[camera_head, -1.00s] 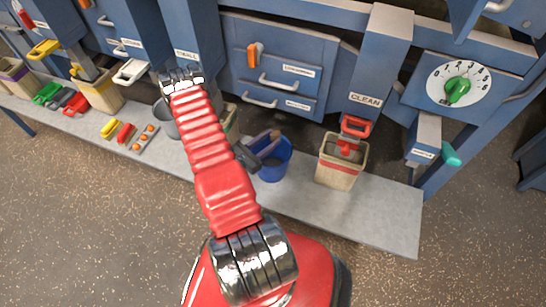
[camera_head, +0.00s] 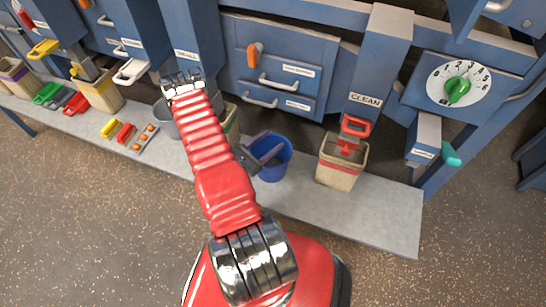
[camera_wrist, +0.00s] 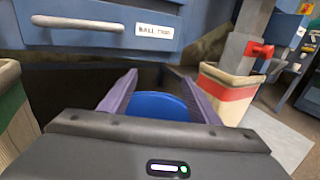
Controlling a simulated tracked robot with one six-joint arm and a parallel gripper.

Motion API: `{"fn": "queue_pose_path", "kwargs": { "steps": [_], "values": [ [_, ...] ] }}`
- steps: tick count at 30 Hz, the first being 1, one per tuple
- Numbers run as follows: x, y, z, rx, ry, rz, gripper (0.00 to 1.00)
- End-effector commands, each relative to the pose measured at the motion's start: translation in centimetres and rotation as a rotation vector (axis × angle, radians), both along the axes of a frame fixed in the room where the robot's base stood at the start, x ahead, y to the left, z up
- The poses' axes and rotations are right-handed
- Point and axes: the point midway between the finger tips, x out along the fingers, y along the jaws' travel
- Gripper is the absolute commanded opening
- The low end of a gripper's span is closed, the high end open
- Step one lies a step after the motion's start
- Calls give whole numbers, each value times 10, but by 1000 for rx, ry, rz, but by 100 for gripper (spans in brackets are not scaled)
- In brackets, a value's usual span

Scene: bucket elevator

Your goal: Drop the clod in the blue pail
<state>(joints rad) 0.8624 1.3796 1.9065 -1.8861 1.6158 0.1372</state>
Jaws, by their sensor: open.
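The blue pail (camera_head: 276,171) stands on the grey shelf, right of my arm in the head view. My gripper (camera_head: 268,146) is open over the pail's rim area, its two fingers apart with nothing seen between them. In the wrist view, the open fingers of my gripper (camera_wrist: 157,78) flank the blue pail (camera_wrist: 158,106), which shows below and between them. I do not see the clod in either current view. The pail's bottom is hidden by my gripper and its own wall.
A beige bin with a red band (camera_head: 341,166) stands right of the pail, also in the wrist view (camera_wrist: 232,92). Another beige bin (camera_head: 231,122) and a grey bucket (camera_head: 166,118) stand left. Drawers (camera_head: 280,68) are behind. The shelf's right end (camera_head: 385,217) is clear.

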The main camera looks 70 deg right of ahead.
Motion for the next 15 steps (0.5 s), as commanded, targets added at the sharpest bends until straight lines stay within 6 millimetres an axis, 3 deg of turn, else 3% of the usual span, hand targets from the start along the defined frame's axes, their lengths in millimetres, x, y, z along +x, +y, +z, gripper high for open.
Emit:
{"fn": "queue_pose_path", "kwargs": {
  "steps": [8,15],
  "values": [
    [4,6,0,1,1,1,57],
    [18,28,0,0,0,3,57]
  ]
}}
